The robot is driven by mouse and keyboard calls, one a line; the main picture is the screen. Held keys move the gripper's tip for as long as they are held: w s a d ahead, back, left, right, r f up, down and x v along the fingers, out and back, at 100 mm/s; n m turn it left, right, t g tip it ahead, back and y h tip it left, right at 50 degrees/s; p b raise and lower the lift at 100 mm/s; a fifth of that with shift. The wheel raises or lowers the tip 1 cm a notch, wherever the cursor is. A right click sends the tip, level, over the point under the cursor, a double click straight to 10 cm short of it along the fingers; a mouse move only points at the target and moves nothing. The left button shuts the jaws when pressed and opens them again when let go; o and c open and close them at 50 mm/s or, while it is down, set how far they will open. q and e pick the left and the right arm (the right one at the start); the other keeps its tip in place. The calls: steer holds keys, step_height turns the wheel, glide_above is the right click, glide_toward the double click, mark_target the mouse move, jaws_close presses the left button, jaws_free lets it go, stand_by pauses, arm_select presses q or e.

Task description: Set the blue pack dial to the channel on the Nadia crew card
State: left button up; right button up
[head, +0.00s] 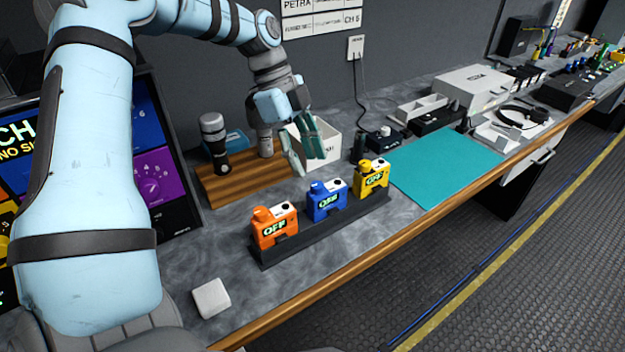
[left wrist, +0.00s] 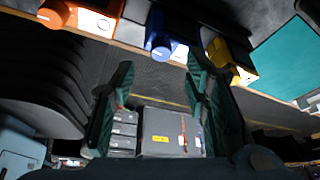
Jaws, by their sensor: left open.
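The blue pack (head: 326,203) stands between the orange and yellow packs in a dark rack on the bench; its display reads OFF. Its blue dial (head: 317,187) is on top at the left. The pack also shows at the top of the left wrist view (left wrist: 168,36). My left gripper (head: 307,160) is open and empty, above and behind the blue pack, apart from it. Wall cards (head: 325,22) show at the top, cut off by the frame; I can read PETRA and CH 5, but no Nadia name. My right gripper is not in view.
The orange pack (head: 274,230) and yellow pack (head: 371,180) flank the blue one, both reading OFF. A wooden board (head: 222,190) and a white bin (head: 327,152) are behind. A teal mat (head: 440,166) lies clear to the right. A white block (head: 211,298) is at front left.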

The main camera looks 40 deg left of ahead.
mark_target(317, 184)
arm_select(q)
steer(key=x, duration=0.5)
steer(key=shift+w+f, duration=0.15)
steer(key=shift+f, duration=0.05)
jaws_close()
steer(key=m+g, duration=0.1)
steer(key=m, duration=0.2)
steer(key=shift+w, duration=0.1)
jaws_free()
